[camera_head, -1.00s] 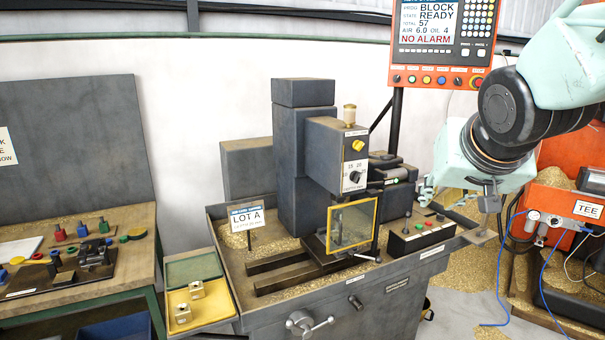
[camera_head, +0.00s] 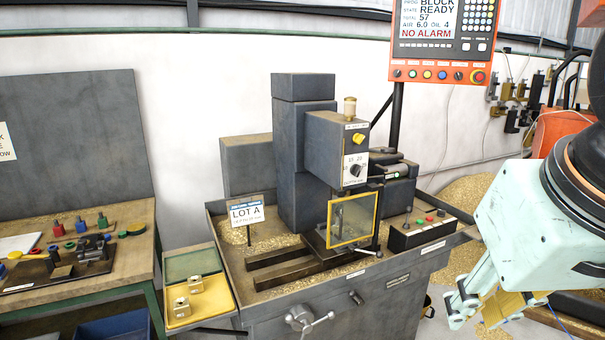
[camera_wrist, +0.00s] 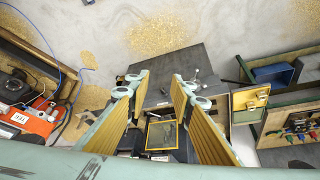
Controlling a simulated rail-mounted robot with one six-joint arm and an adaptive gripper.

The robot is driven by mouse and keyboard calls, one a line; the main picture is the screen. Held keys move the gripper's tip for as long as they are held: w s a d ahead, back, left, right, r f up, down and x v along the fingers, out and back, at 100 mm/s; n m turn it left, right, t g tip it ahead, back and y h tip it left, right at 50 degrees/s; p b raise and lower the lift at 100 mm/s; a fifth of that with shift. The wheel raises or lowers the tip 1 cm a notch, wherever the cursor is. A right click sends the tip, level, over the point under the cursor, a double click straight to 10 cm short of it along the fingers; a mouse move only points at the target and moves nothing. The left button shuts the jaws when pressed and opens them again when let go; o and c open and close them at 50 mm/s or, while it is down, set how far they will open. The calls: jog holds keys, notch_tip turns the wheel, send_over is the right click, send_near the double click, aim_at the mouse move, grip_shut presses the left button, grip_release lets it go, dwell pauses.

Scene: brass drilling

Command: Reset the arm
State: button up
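My gripper (camera_wrist: 160,92) is open and empty in the wrist view, its two ribbed yellow-faced fingers apart with the drilling machine seen below between them. In the head view my gripper (camera_head: 470,303) hangs at the lower right, in front of the machine's right side and clear of it. My arm enters from the right edge of the head view.
The drilling machine (camera_head: 300,150) stands in the middle with a yellow-framed guard (camera_head: 352,221). A yellow tray (camera_head: 212,306) holds two brass blocks. The control panel (camera_head: 443,40) hangs above. A workbench (camera_head: 140,262) is at left. An orange unit (camera_wrist: 32,118) shows in the wrist view.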

jog(key=s+a+f+g, duration=0.1)
jog(key=s+a, duration=0.1)
jog(key=s, duration=0.4)
jog(key=shift+s+f+n+y, duration=0.3)
jog(key=shift+s+f+n, duration=0.05)
jog(key=shift+n, duration=0.05)
